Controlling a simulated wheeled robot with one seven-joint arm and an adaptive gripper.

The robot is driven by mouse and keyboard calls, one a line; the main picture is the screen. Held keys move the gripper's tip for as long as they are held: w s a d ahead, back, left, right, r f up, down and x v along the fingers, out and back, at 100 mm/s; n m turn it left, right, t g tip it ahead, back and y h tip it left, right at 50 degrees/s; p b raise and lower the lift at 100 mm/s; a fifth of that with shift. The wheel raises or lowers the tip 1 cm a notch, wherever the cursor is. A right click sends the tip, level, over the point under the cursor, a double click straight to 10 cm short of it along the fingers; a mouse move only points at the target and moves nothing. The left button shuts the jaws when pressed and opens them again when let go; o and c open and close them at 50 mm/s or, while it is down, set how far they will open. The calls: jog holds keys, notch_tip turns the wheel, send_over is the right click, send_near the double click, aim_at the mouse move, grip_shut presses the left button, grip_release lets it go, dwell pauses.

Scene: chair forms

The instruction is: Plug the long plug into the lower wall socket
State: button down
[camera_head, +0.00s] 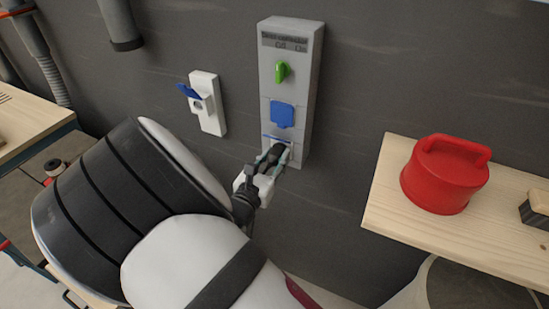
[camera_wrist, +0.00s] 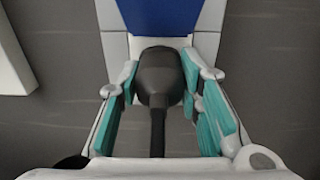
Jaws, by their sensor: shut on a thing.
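The long plug (camera_wrist: 160,78) is dark grey, with its cable running back toward my wrist. My gripper (camera_wrist: 158,88) is shut on it, a teal-padded finger on each side. In the head view my gripper (camera_head: 268,163) is at the bottom of the tall grey wall box (camera_head: 314,75), at the lower socket (camera_head: 267,140). A blue lid (camera_wrist: 158,15) stands just beyond the plug in the wrist view. The plug's front end meets the socket area there; its tip and the opening are hidden, so I cannot tell how deep it sits.
Above are a closed blue socket lid (camera_head: 283,114) and a green knob (camera_head: 282,72). A small white socket (camera_head: 207,112) with a raised blue lid is to the left. A wooden shelf (camera_head: 393,205) with a red canister (camera_head: 445,180) juts out at right.

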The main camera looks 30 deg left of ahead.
aim_at(269, 166)
jog(key=shift+w+r+b, duration=0.1)
jog(key=shift+w+b, duration=0.2)
jog(key=shift+w, duration=0.3)
dwell(0.5)
jog(key=c, duration=1.1)
grip_release()
jog(key=shift+o, duration=0.2)
jog(key=shift+s, duration=0.15)
jog(key=s, duration=0.7)
jog(key=shift+d, duration=0.4)
jog(key=shift+s, duration=0.1)
